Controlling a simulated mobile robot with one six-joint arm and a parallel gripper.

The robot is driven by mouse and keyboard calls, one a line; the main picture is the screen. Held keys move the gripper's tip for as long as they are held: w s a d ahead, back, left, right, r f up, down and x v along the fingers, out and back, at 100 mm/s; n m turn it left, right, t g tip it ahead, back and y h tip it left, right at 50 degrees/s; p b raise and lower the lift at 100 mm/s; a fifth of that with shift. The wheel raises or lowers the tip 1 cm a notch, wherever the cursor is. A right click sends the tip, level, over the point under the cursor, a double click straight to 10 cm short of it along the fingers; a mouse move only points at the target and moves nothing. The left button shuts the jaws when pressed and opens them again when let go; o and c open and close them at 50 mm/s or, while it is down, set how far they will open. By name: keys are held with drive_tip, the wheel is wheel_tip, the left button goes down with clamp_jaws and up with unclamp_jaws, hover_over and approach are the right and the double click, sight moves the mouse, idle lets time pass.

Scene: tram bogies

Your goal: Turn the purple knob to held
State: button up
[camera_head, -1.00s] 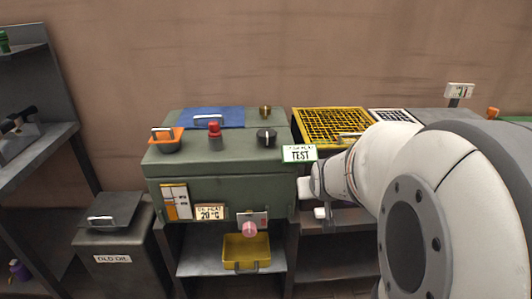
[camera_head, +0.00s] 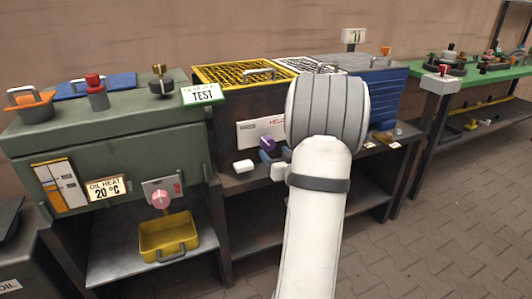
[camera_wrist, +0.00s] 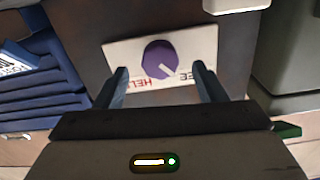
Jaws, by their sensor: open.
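A white mark on the knob points to the lower right in the wrist view, towards the "EE" side. The knob (camera_head: 267,143) and plate (camera_head: 249,131) also show in the head view, partly covered by my arm. My gripper (camera_wrist: 160,69) is open, with one finger on each side of the knob in the picture and a gap on both sides. Whether the fingertips reach the knob's depth I cannot tell.
A small white block (camera_head: 243,167) lies close by the plate. A dark shelf (camera_head: 252,204) runs below. The green cabinet (camera_head: 110,140) with a pink knob (camera_head: 161,199) stands left; a blue ribbed unit (camera_head: 388,95) stands right. Yellow grating (camera_head: 215,73) lies above.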

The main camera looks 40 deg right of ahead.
sight(269, 147)
drive_tip(key=b+x, duration=0.1)
drive_tip(key=x, duration=0.4)
drive_tip(key=shift+w, duration=0.3)
drive_tip(key=shift+c, duration=0.5)
